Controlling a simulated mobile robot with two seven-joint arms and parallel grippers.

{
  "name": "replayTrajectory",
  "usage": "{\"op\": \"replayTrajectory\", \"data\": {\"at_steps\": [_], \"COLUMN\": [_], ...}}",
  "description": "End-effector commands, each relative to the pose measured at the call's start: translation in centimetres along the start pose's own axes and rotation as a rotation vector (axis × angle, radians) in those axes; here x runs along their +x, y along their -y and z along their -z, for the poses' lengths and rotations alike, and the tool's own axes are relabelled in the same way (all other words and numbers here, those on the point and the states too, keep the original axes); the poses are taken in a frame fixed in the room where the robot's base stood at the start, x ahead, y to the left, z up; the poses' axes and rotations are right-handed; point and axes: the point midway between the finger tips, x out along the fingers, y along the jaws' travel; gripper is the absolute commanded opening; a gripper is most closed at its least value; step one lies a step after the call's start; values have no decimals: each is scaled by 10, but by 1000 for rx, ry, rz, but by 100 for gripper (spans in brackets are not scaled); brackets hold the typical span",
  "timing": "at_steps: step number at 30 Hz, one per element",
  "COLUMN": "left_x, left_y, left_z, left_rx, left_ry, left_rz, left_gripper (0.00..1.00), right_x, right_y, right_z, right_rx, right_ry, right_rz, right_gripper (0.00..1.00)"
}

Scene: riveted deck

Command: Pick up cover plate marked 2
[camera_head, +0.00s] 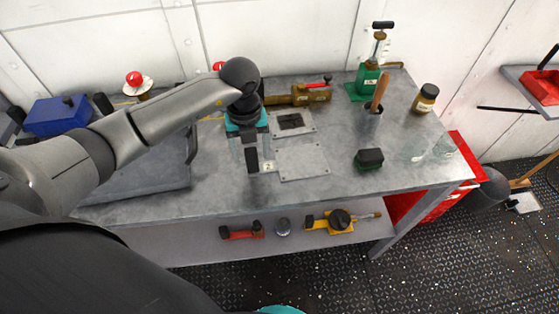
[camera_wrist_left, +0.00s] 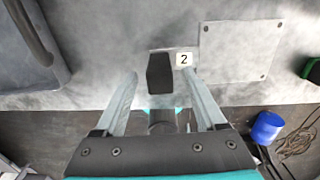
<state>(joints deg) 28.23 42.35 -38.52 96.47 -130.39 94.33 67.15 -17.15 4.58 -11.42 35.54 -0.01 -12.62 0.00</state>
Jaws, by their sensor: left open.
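The cover plate marked 2 lies on the metal bench. Its upright black handle (camera_head: 252,160) and white label with a 2 (camera_head: 267,166) show in the head view. In the left wrist view the black handle (camera_wrist_left: 160,73) stands beside the 2 label (camera_wrist_left: 184,59); much of the plate is hard to make out. My left gripper (camera_head: 250,152) is open, pointing down over the handle. In the left wrist view its fingers (camera_wrist_left: 160,80) are on either side of the handle, with gaps showing; I cannot tell how deep they reach. My right gripper is not in view.
A flat plate with corner holes (camera_head: 302,160) lies right of the handle, below a panel with a dark opening (camera_head: 290,121). A dark tray-like object with a handle (camera_head: 150,172) is left. A green-black block (camera_head: 369,159) and mallet handle (camera_head: 379,92) stand right.

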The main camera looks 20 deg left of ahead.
Motion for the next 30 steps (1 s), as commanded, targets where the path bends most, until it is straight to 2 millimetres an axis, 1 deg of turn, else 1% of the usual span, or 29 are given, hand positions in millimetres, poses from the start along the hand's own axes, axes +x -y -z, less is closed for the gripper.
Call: {"op": "replayTrajectory", "data": {"at_steps": [2, 8, 9, 27, 28, 30], "left_x": [5, 5, 5, 4, 4, 4], "left_y": [0, 0, 0, 0, 0, 0], "left_z": [0, 0, 0, -1, -1, -1], "left_rx": [0, 0, 0, 0, 0, 0], "left_ry": [1, 2, 2, 2, 2, 2], "left_rz": [0, 1, 0, 1, 1, 1], "left_gripper": [72, 72, 70, 3, 0, 0], "right_x": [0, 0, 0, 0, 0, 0], "right_y": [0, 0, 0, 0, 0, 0], "right_z": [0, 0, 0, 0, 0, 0], "right_rx": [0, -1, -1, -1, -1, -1], "right_ry": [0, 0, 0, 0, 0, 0], "right_rz": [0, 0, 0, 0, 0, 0], "right_gripper": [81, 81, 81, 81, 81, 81]}}
